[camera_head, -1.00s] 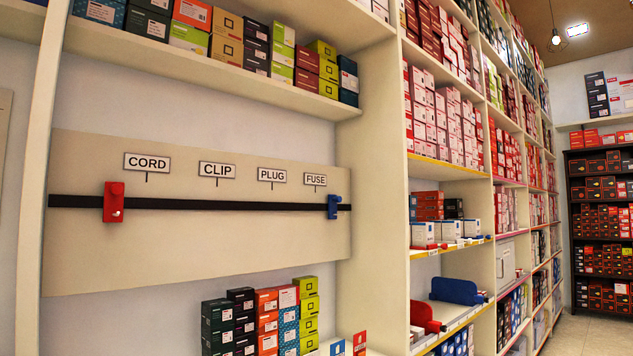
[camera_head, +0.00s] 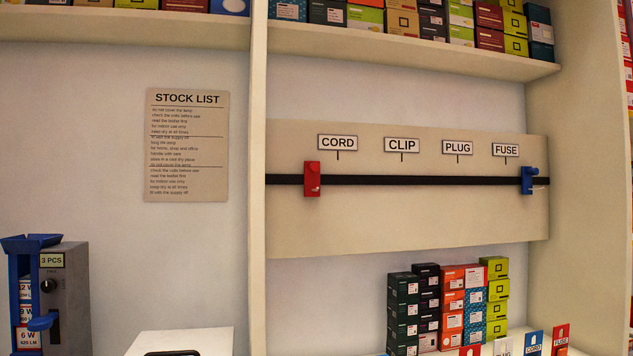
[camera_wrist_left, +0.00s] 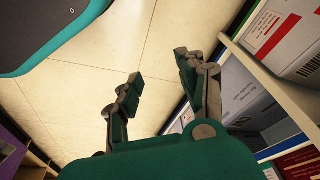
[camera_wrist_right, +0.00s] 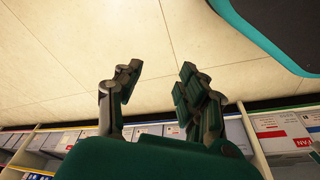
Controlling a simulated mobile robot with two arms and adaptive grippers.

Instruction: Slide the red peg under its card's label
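The red peg (camera_head: 312,179) sits on the black rail (camera_head: 420,181) at its left end, a little left of the tick under the CORD label (camera_head: 338,142). The blue peg (camera_head: 528,180) is near the right end, right of the FUSE label (camera_head: 505,150) tick. CLIP (camera_head: 402,145) and PLUG (camera_head: 457,148) labels lie between. Small cards stand below right: a red FUSE card (camera_head: 561,339), a blue CORD card (camera_head: 533,343), a white PLUG card (camera_head: 503,347) and another red card (camera_head: 470,351), cut off. My left gripper (camera_wrist_left: 158,75) and right gripper (camera_wrist_right: 160,75) are open and empty, away from the rail.
A STOCK LIST sheet (camera_head: 187,146) hangs left of the shelf upright (camera_head: 258,200). A grey and blue dispenser (camera_head: 62,300) stands lower left, beside a white box (camera_head: 185,342). Stacked boxes (camera_head: 450,308) stand below the rail board. The wrist views show tiled floor and stocked shelves.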

